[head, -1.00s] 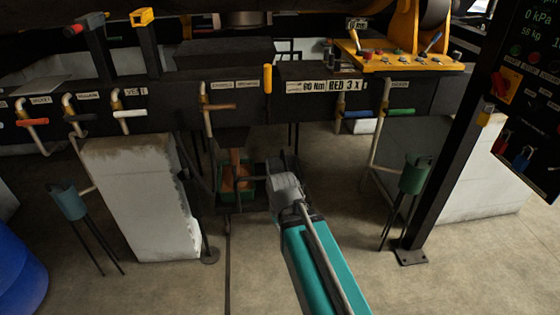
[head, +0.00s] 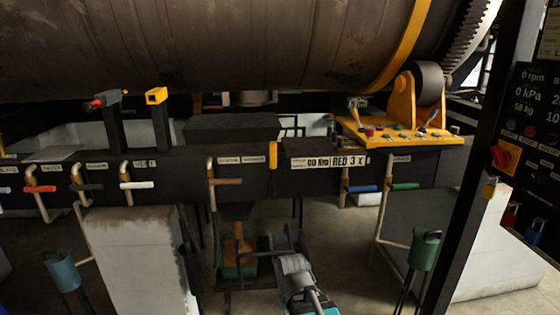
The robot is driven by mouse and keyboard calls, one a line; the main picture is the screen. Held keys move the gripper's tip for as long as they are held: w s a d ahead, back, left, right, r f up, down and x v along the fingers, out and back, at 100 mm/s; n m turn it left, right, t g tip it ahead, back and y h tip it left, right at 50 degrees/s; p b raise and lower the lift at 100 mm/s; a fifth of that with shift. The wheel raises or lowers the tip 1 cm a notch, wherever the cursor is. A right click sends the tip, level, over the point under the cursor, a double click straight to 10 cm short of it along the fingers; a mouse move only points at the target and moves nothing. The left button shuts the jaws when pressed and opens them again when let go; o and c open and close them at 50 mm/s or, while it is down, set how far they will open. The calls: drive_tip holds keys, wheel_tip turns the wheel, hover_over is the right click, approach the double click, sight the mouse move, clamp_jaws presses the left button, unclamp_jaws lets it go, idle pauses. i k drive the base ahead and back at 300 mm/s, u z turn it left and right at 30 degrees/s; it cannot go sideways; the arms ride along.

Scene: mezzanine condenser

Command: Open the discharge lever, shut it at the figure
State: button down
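Several small lever handles line the dark front beam. A brown handle (head: 226,181) lies level on a pale pipe, under small labels I cannot read for certain. A yellow upright handle (head: 273,155) stands right of it. I cannot tell from the labels which is the discharge lever. The display panel (head: 530,95) at the right edge reads 0 rpm, 0 kPa and about 58 kg. My gripper (head: 265,252) is low in the middle, below the beam and beside a green container (head: 240,268). Its fingers are dark and unclear, and it appears apart from the handles.
White (head: 138,185), blue (head: 363,188) and green (head: 404,185) handles share the beam. A yellow console (head: 400,138) stands above right. A dark post (head: 468,190) and a pale block (head: 135,250) flank the space below.

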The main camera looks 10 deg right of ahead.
sight(273, 145)
drive_tip(key=z, duration=0.75)
drive_tip(key=k, duration=0.75)
drive_tip(key=u, duration=0.55)
drive_tip(key=i, duration=1)
drive_tip(key=z, duration=0.05)
